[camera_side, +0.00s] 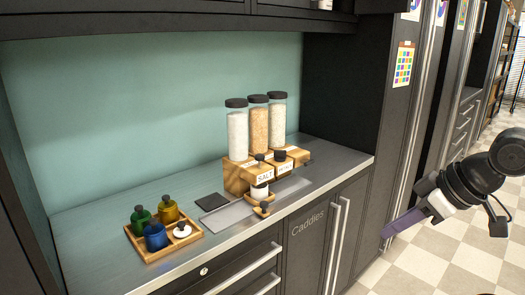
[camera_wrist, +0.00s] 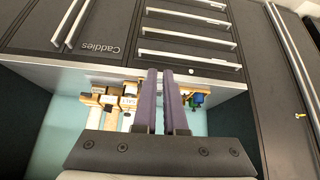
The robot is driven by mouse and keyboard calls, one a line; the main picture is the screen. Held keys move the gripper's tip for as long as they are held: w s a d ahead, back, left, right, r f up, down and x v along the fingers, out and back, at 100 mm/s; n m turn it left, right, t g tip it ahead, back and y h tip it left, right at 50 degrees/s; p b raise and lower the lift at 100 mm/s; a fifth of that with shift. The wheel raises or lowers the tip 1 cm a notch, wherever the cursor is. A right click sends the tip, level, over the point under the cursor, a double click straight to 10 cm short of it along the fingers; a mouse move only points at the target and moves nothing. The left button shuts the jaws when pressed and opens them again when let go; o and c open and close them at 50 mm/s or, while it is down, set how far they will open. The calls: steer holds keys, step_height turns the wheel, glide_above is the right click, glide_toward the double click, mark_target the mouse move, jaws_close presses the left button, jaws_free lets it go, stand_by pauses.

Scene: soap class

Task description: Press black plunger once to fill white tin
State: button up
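A wooden dispenser (camera_side: 236,180) stands on the counter with three clear jars on top and a SALT label in front. Black knobs (camera_side: 280,155) top its front spouts; which one is the plunger is hard to tell at this size. A white tin (camera_side: 259,191) sits below the SALT label, behind a small wooden piece with a black knob (camera_side: 264,205). My gripper (camera_side: 388,231) is in the air right of the counter, well apart from the dispenser. In the wrist view, its two purple fingers (camera_wrist: 159,75) show a narrow gap with nothing held. The dispenser (camera_wrist: 110,100) shows left of the fingers there.
A wooden tray (camera_side: 148,256) at the counter's left holds green, yellow and blue knobbed containers and a white one. A dark square (camera_side: 209,201) and a grey flat plate (camera_side: 227,217) lie between tray and dispenser. Cabinets with long handles (camera_side: 335,245) are below the counter edge.

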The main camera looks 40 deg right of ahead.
steer(key=w+r+t, duration=0.1)
steer(key=w+r, duration=0.4)
steer(key=w, duration=0.1)
steer(key=w+r+t, duration=0.1)
steer(key=w+r, duration=0.5)
steer(key=shift+w+d+r, duration=0.15)
steer(key=shift+r, duration=0.1)
jaws_close()
steer(key=w+d+r+t, duration=0.1)
steer(key=w+d+r, duration=0.1)
steer(key=w, duration=0.8)
steer(key=w+d+r, duration=0.2)
steer(key=w+d, duration=0.1)
steer(key=w, duration=0.6)
steer(key=w+d+f+g, duration=0.1)
steer(key=w+d+f, duration=0.2)
steer(key=w+f, duration=0.2)
steer(key=shift+w+d+f+m, duration=0.2)
steer(key=shift+w+d+m, duration=0.15)
steer(key=shift+w+m, duration=0.1)
steer(key=shift+f, duration=0.1)
glide_above(260, 162)
steer(key=s, duration=0.1)
steer(key=f, duration=1)
steer(key=shift+s+d, duration=0.1)
steer(key=shift+s, duration=0.1)
steer(key=shift+f, duration=0.45)
